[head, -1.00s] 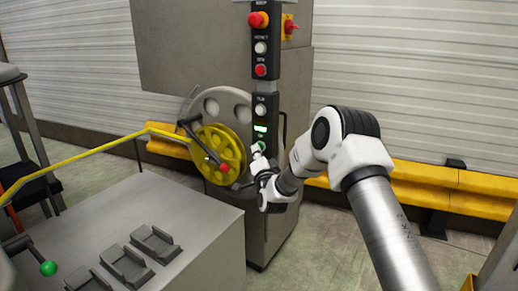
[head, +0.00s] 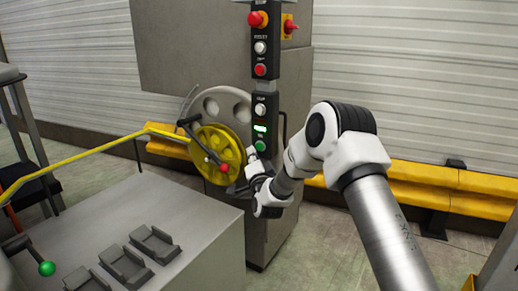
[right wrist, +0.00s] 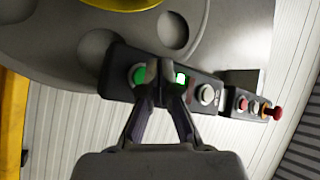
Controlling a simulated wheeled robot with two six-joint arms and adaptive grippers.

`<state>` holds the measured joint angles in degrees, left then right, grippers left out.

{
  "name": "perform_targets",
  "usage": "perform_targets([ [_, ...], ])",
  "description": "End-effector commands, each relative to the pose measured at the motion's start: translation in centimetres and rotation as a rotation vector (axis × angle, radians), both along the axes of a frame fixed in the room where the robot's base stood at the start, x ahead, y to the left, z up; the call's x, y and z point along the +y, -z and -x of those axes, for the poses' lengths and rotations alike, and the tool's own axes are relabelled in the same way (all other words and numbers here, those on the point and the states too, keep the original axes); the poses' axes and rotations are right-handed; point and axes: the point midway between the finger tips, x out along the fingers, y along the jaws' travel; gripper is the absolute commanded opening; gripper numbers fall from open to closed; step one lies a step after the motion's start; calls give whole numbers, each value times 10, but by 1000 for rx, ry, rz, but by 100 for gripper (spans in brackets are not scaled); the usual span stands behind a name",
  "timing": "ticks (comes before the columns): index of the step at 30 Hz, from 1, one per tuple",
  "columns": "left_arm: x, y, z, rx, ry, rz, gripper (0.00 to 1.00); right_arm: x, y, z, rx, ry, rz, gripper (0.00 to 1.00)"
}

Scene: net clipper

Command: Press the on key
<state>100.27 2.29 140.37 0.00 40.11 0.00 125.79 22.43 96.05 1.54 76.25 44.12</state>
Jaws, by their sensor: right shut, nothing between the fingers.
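The green on key (head: 260,146) is the lowest button on the dark control column, just under a small lit green display (head: 260,128). In the right wrist view the key (right wrist: 139,75) shows just left of my fingertips, partly behind them. My right gripper (head: 252,157) is shut and empty, just below and left of the key in the head view. In the right wrist view my right gripper's closed tips (right wrist: 164,88) lie between the key and the lit display. I cannot tell whether they touch the panel. My left gripper is not in view.
Above the display are a white button (head: 260,110), a red button (head: 260,70) and a red emergency knob (head: 257,19). A yellow wheel (head: 218,150) with a crank stands left of the column. A grey table (head: 190,215) fills the lower left.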

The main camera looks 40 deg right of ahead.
Motion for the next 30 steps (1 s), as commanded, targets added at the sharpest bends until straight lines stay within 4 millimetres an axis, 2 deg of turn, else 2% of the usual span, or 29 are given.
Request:
perform_targets([
  [12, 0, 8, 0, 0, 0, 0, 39, 36, 1, 15, 1, -1, 1, 0],
  [30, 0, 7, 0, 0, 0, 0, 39, 37, 0, 16, 1, 1, 0, 0],
])
